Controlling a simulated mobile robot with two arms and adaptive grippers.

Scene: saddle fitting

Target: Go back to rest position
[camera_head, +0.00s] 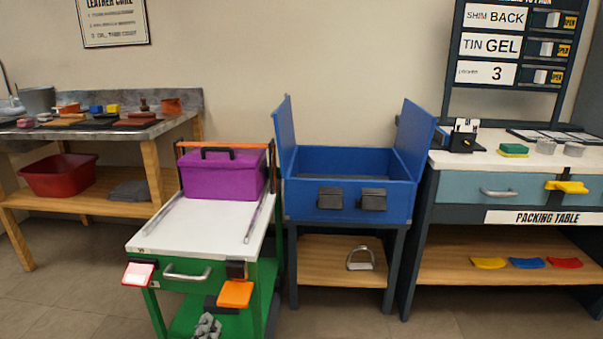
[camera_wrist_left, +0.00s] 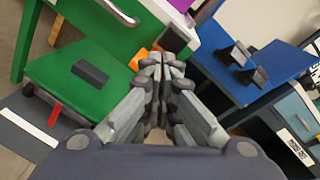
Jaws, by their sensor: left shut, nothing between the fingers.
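My left gripper (camera_head: 207,326) shows at the bottom of the head view, in front of the green cart (camera_head: 176,268). Only its fingertips show there, below the orange flap on the cart's front. In the left wrist view the left gripper (camera_wrist_left: 158,72) is shut, with its fingers together and nothing between them. It points toward the cart and the blue box (camera_wrist_left: 212,62). It appears apart from both. My right gripper is in neither view.
A purple toolbox (camera_head: 222,178) sits on the cart's white top. The open blue box (camera_head: 350,168) stands on a stand, with a metal stirrup (camera_head: 360,258) on the shelf below. The packing table (camera_head: 515,190) is at the right, a workbench (camera_head: 95,145) at the left.

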